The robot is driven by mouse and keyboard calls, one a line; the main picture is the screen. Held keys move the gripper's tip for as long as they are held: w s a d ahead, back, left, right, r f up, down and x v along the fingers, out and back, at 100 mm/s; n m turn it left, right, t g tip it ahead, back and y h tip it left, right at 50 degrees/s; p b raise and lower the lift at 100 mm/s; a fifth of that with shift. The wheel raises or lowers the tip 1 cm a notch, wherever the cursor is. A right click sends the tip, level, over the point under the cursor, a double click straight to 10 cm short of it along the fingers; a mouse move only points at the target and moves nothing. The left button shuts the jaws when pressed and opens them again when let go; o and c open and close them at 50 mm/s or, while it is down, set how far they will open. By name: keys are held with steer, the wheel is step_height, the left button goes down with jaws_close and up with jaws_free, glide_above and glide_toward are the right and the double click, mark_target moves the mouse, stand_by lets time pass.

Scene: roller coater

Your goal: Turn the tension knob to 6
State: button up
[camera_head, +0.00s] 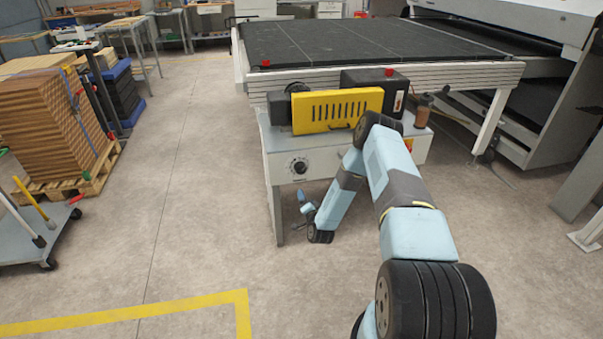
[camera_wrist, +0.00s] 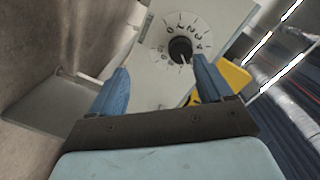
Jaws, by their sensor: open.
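The tension knob (camera_head: 299,166) is a black knob on a round white dial on the front panel of the white machine. In the wrist view the knob (camera_wrist: 180,49) has its printed dial around it, with small numbers such as 2, 3 and 4; a pale mark shows on the knob's lower side, but its exact setting is hard to read. My gripper (camera_head: 306,203) is below the knob in the head view. In the wrist view my gripper (camera_wrist: 160,65) has its blue fingers wide apart, empty, with the knob beyond and between them, nearer the right finger. It appears apart from the knob.
A yellow slotted guard (camera_head: 338,109) sits above the panel (camera_head: 330,158), beside a black motor housing (camera_head: 376,84). A brown bottle (camera_head: 422,110) stands at the right end. A long dark conveyor table (camera_head: 330,40) lies behind.

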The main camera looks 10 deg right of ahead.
mark_target(301, 171)
steer(key=w+r+n, duration=0.1)
steer(key=w+n, duration=0.2)
steer(key=w, duration=0.2)
steer(key=w+r+n, duration=0.1)
steer(key=w+n, duration=0.3)
steer(key=w, duration=0.1)
steer(key=w+d+r+n+t, duration=0.1)
steer(key=w+r+n, duration=0.1)
steer(key=w, duration=0.3)
steer(key=shift+w+n, duration=0.35)
steer(key=shift+n, duration=0.55)
steer(key=c, duration=1)
steer(key=shift+n, duration=0.8)
steer(key=shift+c, duration=0.2)
steer(key=o, duration=1)
steer(key=shift+o, duration=0.2)
steer(key=s, duration=1.4)
